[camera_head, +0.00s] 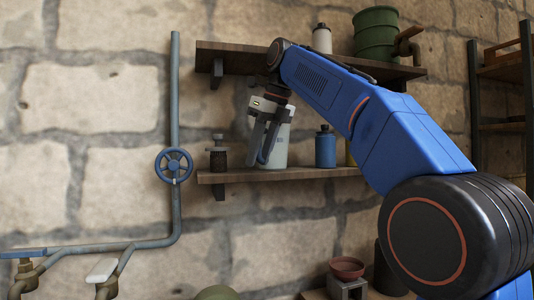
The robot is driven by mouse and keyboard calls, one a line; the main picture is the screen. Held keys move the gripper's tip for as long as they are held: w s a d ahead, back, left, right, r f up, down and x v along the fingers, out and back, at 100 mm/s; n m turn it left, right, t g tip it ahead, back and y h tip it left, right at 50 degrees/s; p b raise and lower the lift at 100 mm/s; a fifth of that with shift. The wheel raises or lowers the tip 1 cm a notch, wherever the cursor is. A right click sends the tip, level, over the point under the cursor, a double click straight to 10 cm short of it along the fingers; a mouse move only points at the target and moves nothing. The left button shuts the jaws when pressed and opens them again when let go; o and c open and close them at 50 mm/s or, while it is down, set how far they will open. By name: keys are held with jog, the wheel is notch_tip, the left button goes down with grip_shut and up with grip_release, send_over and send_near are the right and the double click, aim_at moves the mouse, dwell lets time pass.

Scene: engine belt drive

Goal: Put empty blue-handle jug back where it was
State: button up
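A pale grey-white jug (279,153) stands upright at the lower wall shelf (300,173), its base at or just over the board. My gripper (263,160) points down in front of the jug's left side and overlaps it in the picture. Its dark grey fingers hide part of the jug. A blue handle cannot be made out clearly, and the inside of the jug is not visible. I cannot tell whether the fingers are closed on the handle.
A dark bottle (219,155) stands left of the jug and a blue bottle (325,148) right of it. The upper shelf (240,55) holds a white bottle (322,39) and a green barrel (376,35). A pipe with a blue valve wheel (174,165) runs left.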

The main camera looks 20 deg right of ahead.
jog(key=shift+r, duration=0.1)
jog(key=shift+r, duration=0.2)
jog(key=shift+v, duration=2.4)
jog(key=s+d, duration=0.6)
jog(key=s, duration=0.4)
jog(key=shift+d, duration=0.3)
jog(key=shift+s, duration=0.1)
jog(key=s+f+n+h, duration=0.1)
jog(key=s+f+n, duration=0.5)
jog(key=f, duration=1.2)
jog(key=s+f+n, duration=0.6)
jog(key=f+n, duration=0.7)
jog(key=f, duration=0.4)
jog(key=s+f+n+t+h, duration=0.1)
jog(key=s+f+n, duration=0.6)
jog(key=f, duration=1.1)
jog(key=n, duration=0.3)
jog(key=shift+f+h, duration=0.3)
